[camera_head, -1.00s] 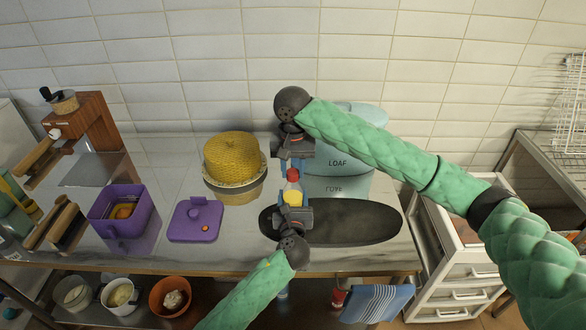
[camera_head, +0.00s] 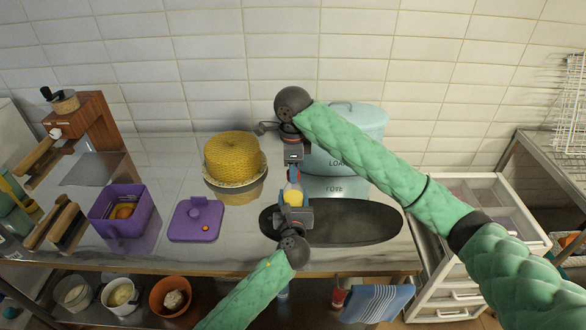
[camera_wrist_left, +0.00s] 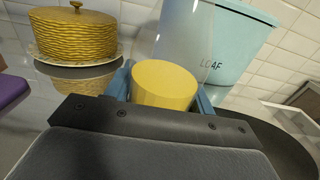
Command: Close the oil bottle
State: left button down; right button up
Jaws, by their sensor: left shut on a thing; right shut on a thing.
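The oil bottle (camera_head: 293,197) stands upright above the front of the counter, with a yellow lower part and a clear upper part. My left gripper (camera_head: 293,206) comes from the front and is shut around its yellow part. The left wrist view shows the yellow part (camera_wrist_left: 165,84) between the blue fingers, with clear glass above. My right gripper (camera_head: 293,174) points down at the bottle's top and is shut there. It appears to hold the red cap, which the gripper hides; I cannot tell how the cap sits on the neck.
A dark oval board (camera_head: 360,224) lies beside the bottle. A blue LOAF bin (camera_head: 345,160) stands behind, right of a yellow woven cake cover (camera_head: 231,155). A purple lid (camera_head: 185,223) and purple container (camera_head: 118,200) are to the left. A drawer unit (camera_head: 455,270) stands right.

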jog(key=shift+m, duration=0.9)
jog(key=o, duration=0.9)
jog(key=shift+r, duration=2.25)
jog(key=shift+r, duration=0.1)
jog(key=shift+c, duration=0.2)
